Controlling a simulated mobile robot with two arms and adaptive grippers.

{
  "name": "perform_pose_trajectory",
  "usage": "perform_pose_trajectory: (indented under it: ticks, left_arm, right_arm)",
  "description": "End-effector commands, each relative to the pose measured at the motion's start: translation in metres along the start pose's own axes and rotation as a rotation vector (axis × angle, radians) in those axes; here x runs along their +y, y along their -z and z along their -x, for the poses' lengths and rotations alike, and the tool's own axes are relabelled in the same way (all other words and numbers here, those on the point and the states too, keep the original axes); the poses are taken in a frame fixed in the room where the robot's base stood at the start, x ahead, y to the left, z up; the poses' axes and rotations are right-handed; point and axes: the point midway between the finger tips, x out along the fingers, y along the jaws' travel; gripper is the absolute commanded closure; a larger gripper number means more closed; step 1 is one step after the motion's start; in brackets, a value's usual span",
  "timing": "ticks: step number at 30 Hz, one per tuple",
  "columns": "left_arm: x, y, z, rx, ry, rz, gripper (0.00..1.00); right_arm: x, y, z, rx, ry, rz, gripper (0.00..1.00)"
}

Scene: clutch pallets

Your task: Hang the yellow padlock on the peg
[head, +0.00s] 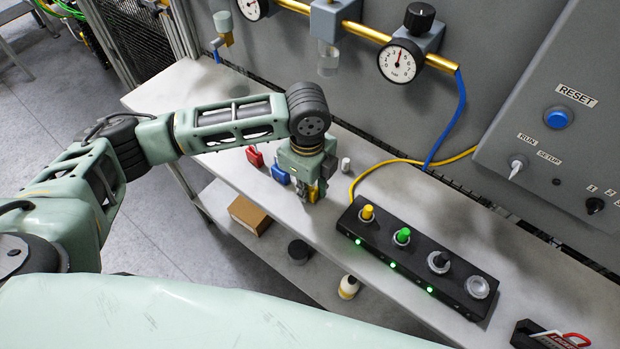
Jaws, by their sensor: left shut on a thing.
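The yellow padlock (313,194) shows as a small yellow patch low between the fingers of my left gripper (309,188). My left gripper points down over the white shelf and is shut on the padlock. Most of the padlock, including its shackle, is hidden by the fingers. I cannot tell whether it touches the shelf. A red padlock (255,158) and a blue padlock (280,175) are on the shelf just left of the gripper. I cannot make out the peg in this view. My right gripper is not in view.
A small white cylinder (346,165) stands right of the gripper. A black box with buttons and green lights (410,262) lies further right on the shelf (400,185). A yellow cable (405,160) runs behind. Gauges and a grey control panel (545,130) are on the wall.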

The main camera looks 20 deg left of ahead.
Motion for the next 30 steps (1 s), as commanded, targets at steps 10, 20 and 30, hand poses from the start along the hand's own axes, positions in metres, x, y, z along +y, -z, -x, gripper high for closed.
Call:
perform_pose_trajectory:
  ticks: [10,20,30]
  left_arm:
    - [0.0,0.001,-0.004,0.001,-0.001,0.0,1.0]
    - [0.0,0.0,-0.004,0.001,0.0,0.0,0.65]
    - [-0.001,0.0,-0.007,-0.001,0.002,0.001,0.65]
  right_arm:
    - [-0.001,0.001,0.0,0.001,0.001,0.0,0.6]
    - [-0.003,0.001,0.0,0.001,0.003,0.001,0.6]
    - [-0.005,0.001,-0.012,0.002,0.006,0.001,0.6]
